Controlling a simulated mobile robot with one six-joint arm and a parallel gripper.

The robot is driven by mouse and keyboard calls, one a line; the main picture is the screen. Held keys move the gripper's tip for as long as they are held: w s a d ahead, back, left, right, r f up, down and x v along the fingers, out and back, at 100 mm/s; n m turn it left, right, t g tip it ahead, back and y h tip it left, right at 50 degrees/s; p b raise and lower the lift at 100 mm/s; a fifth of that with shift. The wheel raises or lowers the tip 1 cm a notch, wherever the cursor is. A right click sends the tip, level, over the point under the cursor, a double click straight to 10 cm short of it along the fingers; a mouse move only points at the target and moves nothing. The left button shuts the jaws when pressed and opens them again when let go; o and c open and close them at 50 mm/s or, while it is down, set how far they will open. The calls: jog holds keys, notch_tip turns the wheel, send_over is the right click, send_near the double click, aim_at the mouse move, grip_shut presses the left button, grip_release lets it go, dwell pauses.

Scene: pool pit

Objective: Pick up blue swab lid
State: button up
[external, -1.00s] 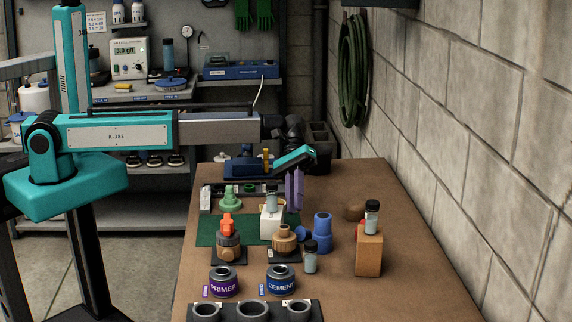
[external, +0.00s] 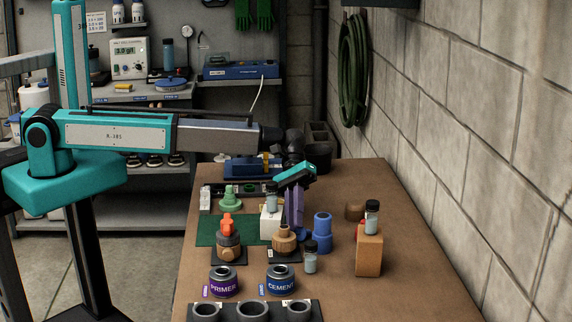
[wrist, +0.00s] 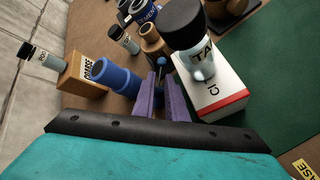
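A small blue piece (wrist: 161,62), which looks like the swab lid, shows just beyond my fingertips in the wrist view. In the external view, blue (external: 303,234) shows at table level beside my fingertips, partly hidden by them. My gripper (external: 294,226) has purple fingers pointing down, between the white box and the blue pipe fitting. In the wrist view my gripper (wrist: 162,76) has a gap between its fingers, with nothing held in it. Whether the fingertips touch the blue piece cannot be told.
A white box (external: 270,227) with a black-capped vial (external: 271,197) stands close at left. A blue pipe fitting (external: 322,228) stands close at right. A tan fitting (external: 284,240) and a small vial (external: 310,257) stand in front. A wooden block (external: 369,250) carries another vial (external: 372,216).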

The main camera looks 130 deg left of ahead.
jog(key=shift+p+x, duration=0.35)
jog(key=shift+x, duration=1.05)
grip_shut()
jog(key=shift+r, duration=0.1)
notch_tip(320, 180, up, 10)
jog(key=b, duration=0.3)
dwell(0.6)
